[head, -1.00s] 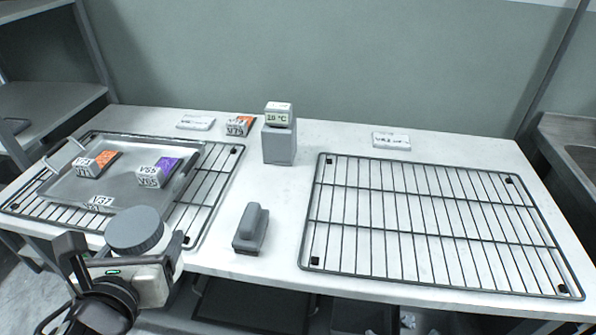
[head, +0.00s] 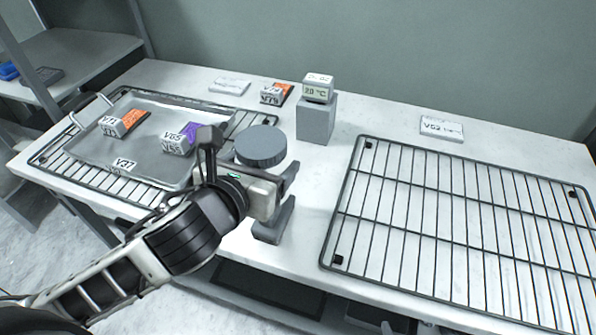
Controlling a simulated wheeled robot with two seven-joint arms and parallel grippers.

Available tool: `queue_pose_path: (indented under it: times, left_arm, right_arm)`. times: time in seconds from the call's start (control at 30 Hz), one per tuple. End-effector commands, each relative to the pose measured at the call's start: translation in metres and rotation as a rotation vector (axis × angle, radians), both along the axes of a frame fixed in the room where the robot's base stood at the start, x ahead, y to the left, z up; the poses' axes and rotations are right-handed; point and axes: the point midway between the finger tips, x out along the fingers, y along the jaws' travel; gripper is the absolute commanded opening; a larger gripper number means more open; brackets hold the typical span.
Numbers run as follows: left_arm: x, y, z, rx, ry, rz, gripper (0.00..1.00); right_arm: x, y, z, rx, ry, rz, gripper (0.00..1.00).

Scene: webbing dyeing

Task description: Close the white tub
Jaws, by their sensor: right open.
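I do not see a white tub in the head view. My right gripper (head: 265,192) is over the front of the white table, between the metal tray and the right wire rack. It is open. My left gripper is not in view.
The metal tray (head: 90,148) on the left rack holds orange and purple labelled blocks. A grey box (head: 316,120) with a temperature display stands behind. The right wire rack (head: 352,195) is empty.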

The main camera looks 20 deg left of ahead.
Motion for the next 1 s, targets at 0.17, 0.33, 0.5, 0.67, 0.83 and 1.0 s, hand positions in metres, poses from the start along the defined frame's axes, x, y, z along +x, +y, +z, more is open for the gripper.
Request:
queue_pose_path:
  times: [0.17,0.33,0.5,0.67,0.83,1.0]
  left_arm:
    - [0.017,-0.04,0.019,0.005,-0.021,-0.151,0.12]
    - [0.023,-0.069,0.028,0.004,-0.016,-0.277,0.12]
    - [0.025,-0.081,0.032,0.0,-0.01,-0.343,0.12]
    - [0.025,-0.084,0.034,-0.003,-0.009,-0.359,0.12]
    - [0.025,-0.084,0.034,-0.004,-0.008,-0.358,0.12]
    - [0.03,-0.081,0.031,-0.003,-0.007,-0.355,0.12]
  right_arm:
    - [0.001,0.002,-0.009,0.005,0.001,0.003,0.94]
    - [0.004,0.005,-0.008,0.013,-0.014,0.007,0.94]
    - [0.004,0.006,-0.009,0.015,-0.015,0.01,0.94]
    - [0.004,0.006,-0.007,0.014,-0.015,0.012,0.94]
    - [0.004,0.006,-0.007,0.013,-0.016,0.011,0.94]
    - [0.004,0.006,-0.007,0.013,-0.017,0.011,0.94]
